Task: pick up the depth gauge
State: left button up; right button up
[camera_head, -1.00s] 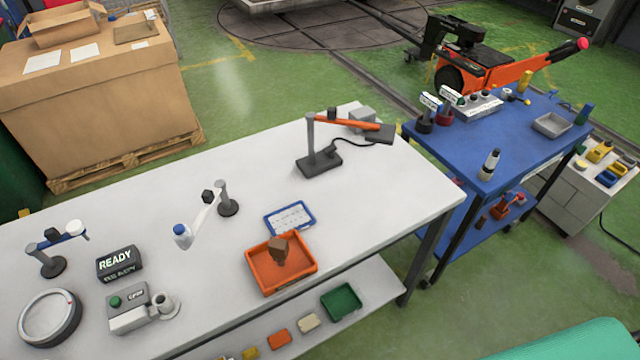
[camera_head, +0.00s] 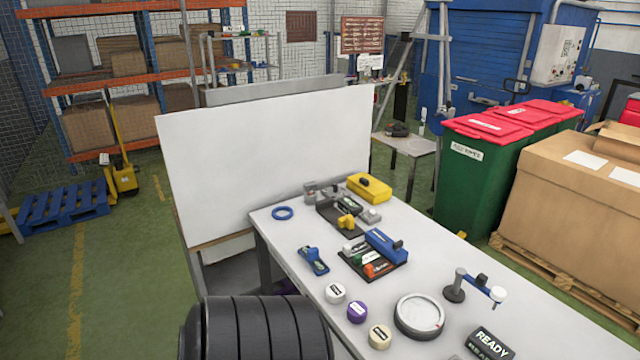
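I cannot pick out the depth gauge for certain at this size. A small blue tool (camera_head: 313,261) lies alone on the white workbench (camera_head: 291,233), left of a dark tray (camera_head: 355,266). That tray holds a blue block-shaped item (camera_head: 386,245) and small pieces with white, green and orange parts. Behind it, a second dark tray (camera_head: 328,214) holds a yellow item (camera_head: 346,222) and grey pieces. Neither of my grippers is in view.
A blue ring (camera_head: 282,213) and a yellow case (camera_head: 369,187) lie toward the bench's far end. Several round tubs, a round grey dish (camera_head: 419,312) and a READY sign (camera_head: 489,343) stand nearer. A large black ribbed object (camera_head: 265,330) fills the lower left foreground.

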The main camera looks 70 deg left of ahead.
aim_at(311, 255)
jog(key=u, duration=2.35)
jog(key=z, duration=1.3)
jog(key=u, duration=1.3)
jog(key=i+j+z, duration=0.1)
jog(key=i, duration=0.25)
jog(key=i+j, duration=0.25)
jog(key=i+l+z, duration=0.05)
jog(key=i, duration=0.05)
